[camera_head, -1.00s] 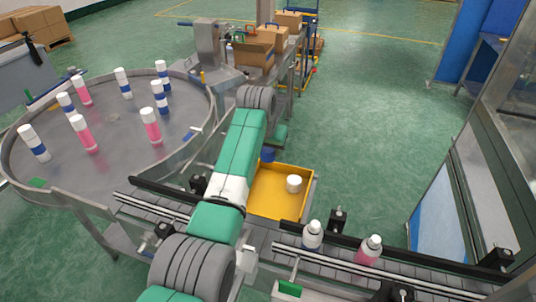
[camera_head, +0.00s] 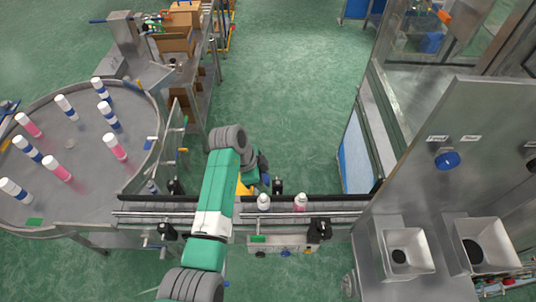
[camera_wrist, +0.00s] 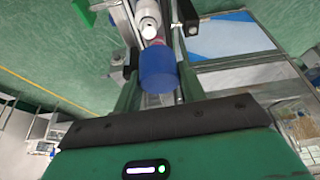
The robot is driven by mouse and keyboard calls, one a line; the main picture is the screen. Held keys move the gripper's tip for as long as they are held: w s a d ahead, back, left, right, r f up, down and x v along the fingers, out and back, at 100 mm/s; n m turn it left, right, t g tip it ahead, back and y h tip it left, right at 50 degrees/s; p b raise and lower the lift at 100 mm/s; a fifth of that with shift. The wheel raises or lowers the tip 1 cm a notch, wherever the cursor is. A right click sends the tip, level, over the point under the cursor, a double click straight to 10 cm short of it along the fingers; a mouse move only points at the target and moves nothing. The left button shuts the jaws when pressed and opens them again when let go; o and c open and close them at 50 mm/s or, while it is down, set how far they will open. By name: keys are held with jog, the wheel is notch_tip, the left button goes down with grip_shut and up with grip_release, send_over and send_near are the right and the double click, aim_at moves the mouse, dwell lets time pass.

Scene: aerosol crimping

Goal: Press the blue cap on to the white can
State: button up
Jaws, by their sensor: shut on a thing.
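My gripper (camera_wrist: 157,82) is shut on the blue cap (camera_wrist: 158,64), which sits between its two green fingers in the wrist view. The white can (camera_wrist: 147,16) stands on the conveyor, beyond the cap and apart from it in that view. In the head view the white can (camera_head: 264,202) stands upright on the conveyor, just right of my arm. A pink can (camera_head: 300,202) stands to its right. My gripper (camera_head: 262,177) is above and behind the conveyor in the head view, small and partly hidden by my arm.
The conveyor's dark rails (camera_head: 335,197) run left to right, with black sensor blocks beside them. A round table (camera_head: 85,185) with several cans is at left. A steel machine (camera_head: 455,125) with two chutes stands at right.

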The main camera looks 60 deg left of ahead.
aim_at(266, 196)
jog(key=shift+s+d+r+m, duration=0.1)
jog(key=shift+d+r+m, duration=0.15)
jog(key=shift+d+m, duration=0.2)
notch_tip(266, 196, down, 8)
jog(key=b, duration=0.6)
dwell(1.2)
jog(key=o, duration=1.6)
jog(key=shift+c, duration=0.2)
jog(key=shift+r, duration=0.1)
